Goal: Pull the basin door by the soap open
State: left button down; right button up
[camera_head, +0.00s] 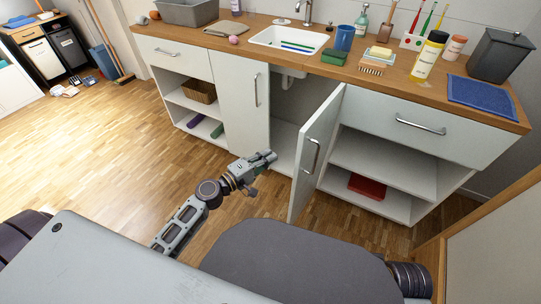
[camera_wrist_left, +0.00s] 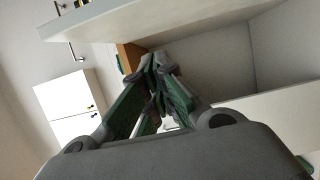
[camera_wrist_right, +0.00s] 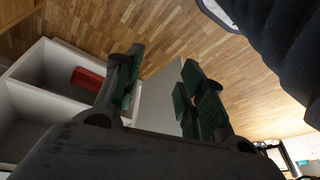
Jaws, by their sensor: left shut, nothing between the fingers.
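The white basin door (camera_head: 318,160) by the soap stands swung well out from the cabinet, hinged on its right side. Its metal bar handle (camera_head: 312,156) is on the face toward me. The yellow soap (camera_head: 380,52) lies on the counter above. My left gripper (camera_head: 267,157) is shut and empty, left of the door and apart from the handle, before the opening under the basin. Its closed fingers (camera_wrist_left: 155,65) show in the left wrist view, below a white panel. My right gripper (camera_wrist_right: 162,62) is open and empty in the right wrist view, with the door beyond its fingers.
The other basin door (camera_head: 242,97) is shut. The basin (camera_head: 288,40) is set in the wooden counter (camera_head: 225,42). A drawer (camera_head: 420,126) and shelf with a red box (camera_head: 367,187) are at right.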

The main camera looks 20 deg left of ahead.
pick_arm(q)
jog(key=v, duration=0.7)
jog(key=shift+s+b, duration=0.25)
jog(key=shift+b, duration=0.15)
pick_arm(e)
jog(key=shift+a+f, duration=0.1)
jog(key=shift+a, duration=0.15)
pick_arm(q)
jog(key=shift+a, duration=0.1)
pick_arm(e)
jog(key=shift+w, duration=0.1)
